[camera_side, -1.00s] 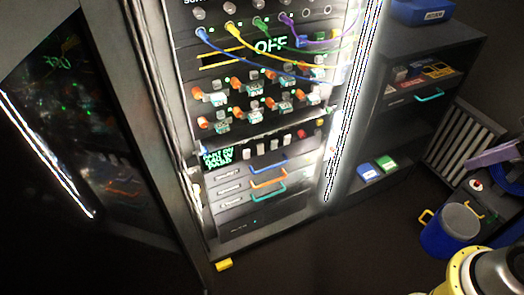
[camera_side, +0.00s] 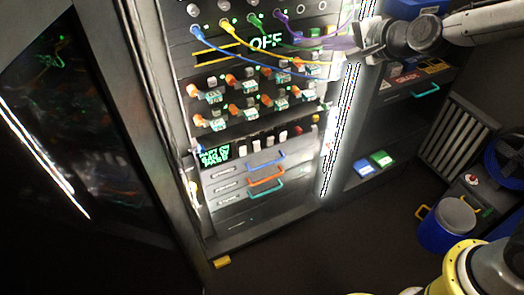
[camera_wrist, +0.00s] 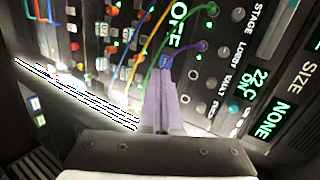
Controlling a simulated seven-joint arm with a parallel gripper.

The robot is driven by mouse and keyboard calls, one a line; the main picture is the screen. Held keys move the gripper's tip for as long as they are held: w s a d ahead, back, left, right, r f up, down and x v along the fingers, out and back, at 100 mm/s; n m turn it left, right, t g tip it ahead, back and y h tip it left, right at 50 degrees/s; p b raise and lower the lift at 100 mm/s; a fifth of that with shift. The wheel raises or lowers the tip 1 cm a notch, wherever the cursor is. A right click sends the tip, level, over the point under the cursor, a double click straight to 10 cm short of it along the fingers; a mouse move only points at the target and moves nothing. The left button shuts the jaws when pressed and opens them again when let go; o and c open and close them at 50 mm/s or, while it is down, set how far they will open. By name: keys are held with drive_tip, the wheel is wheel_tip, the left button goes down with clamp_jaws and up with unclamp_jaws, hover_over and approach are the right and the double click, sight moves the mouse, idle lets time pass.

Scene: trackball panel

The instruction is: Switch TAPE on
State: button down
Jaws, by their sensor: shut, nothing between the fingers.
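Two rows of switches with orange guards sit in the rack below the lit OFF display (camera_side: 266,42). The upper row (camera_side: 245,87) and lower row (camera_side: 240,114) carry small labels too blurred to read, so I cannot tell which switch is TAPE. In the wrist view the switches (camera_wrist: 122,72) lie left of the fingers. My gripper (camera_side: 343,44) is at the rack's upper right, by the coloured cables and above the switch rows' level. In the wrist view its two fingers (camera_wrist: 163,80) are together and empty, over the panel near the blue and purple cable ends.
Blue, yellow, green and purple cables (camera_side: 225,42) droop across the panel above the switches. Drawers with coloured handles (camera_side: 265,175) are below. A bright light strip (camera_side: 340,130) edges the rack's right side. A shelf unit (camera_side: 405,115) stands right.

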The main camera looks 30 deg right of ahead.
sight(257, 146)
drive_tip(key=w+a+f+m+h, duration=0.1)
drive_tip(key=w+a+f, duration=0.15)
drive_tip(key=f, duration=0.25)
drive_tip(key=w+a+f+m, duration=0.1)
drive_tip(key=w+f+m, duration=0.15)
drive_tip(key=f, duration=0.25)
drive_tip(key=s+a+f+n+g, duration=0.1)
drive_tip(key=a+f+g, duration=0.1)
drive_tip(key=f, duration=1)
drive_tip(key=s+a+f+g, duration=0.1)
drive_tip(key=a+f, duration=0.4)
drive_tip(key=f, duration=0.6)
drive_tip(key=shift+s+f+n+g, duration=0.3)
drive_tip(key=shift+f+n+g, duration=0.1)
drive_tip(key=shift+g, duration=0.1)
drive_tip(key=shift+w+d+f, duration=0.1)
drive_tip(key=w+r+x, duration=0.1)
drive_tip(key=w+x, duration=0.1)
drive_tip(key=x, duration=1)
drive_tip(key=shift+w+d, duration=0.2)
drive_tip(key=shift+w, duration=0.05)
